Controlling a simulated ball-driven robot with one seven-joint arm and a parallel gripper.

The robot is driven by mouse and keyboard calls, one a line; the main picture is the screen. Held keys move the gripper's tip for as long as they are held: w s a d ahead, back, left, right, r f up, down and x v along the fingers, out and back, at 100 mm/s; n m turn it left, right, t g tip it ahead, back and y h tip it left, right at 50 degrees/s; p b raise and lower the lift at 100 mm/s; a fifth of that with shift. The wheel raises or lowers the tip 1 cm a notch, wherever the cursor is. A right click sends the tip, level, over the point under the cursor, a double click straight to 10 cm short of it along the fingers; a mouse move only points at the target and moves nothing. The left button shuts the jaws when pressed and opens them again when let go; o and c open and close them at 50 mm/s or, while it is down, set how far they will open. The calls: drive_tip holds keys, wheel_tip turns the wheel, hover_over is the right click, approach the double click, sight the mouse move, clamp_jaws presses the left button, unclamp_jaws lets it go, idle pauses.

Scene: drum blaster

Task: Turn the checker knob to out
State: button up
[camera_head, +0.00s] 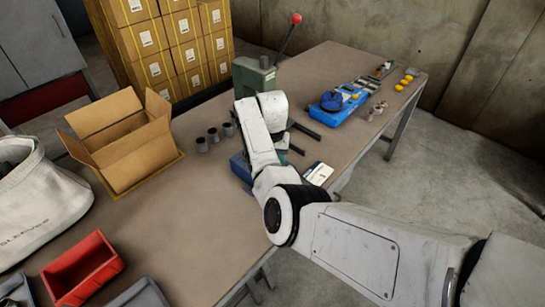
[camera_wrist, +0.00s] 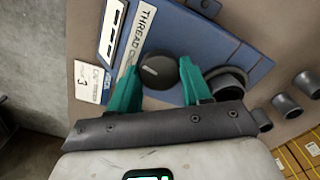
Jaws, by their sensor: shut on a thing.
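The checker is a blue box (camera_wrist: 222,45) with a white label reading "THREAD" and a second word partly hidden. Its black round knob (camera_wrist: 158,70), with a light pointer line, sits between the teal fingers of my gripper (camera_wrist: 157,68) in the wrist view. My gripper is shut on the knob, one finger at each side. A dark round socket (camera_wrist: 226,82) is beside the right finger. In the head view my arm hides most of the checker (camera_head: 240,168), and the knob is hidden there.
Several grey cylinders (camera_head: 213,135) stand left of the checker. A white card (camera_head: 318,173) lies right of it. A green press (camera_head: 252,78) with a red-tipped lever is behind. An open carton (camera_head: 128,150) and a red bin (camera_head: 82,268) are at left.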

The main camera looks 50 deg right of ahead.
drive_tip(key=shift+n+p, duration=0.4)
drive_tip(key=shift+n, duration=0.7)
drive_tip(key=o, duration=1.1)
drive_tip(key=shift+c, duration=0.2)
wheel_tip(320, 180, up, 11)
drive_tip(key=shift+b, duration=0.4)
drive_tip(key=shift+f, duration=0.1)
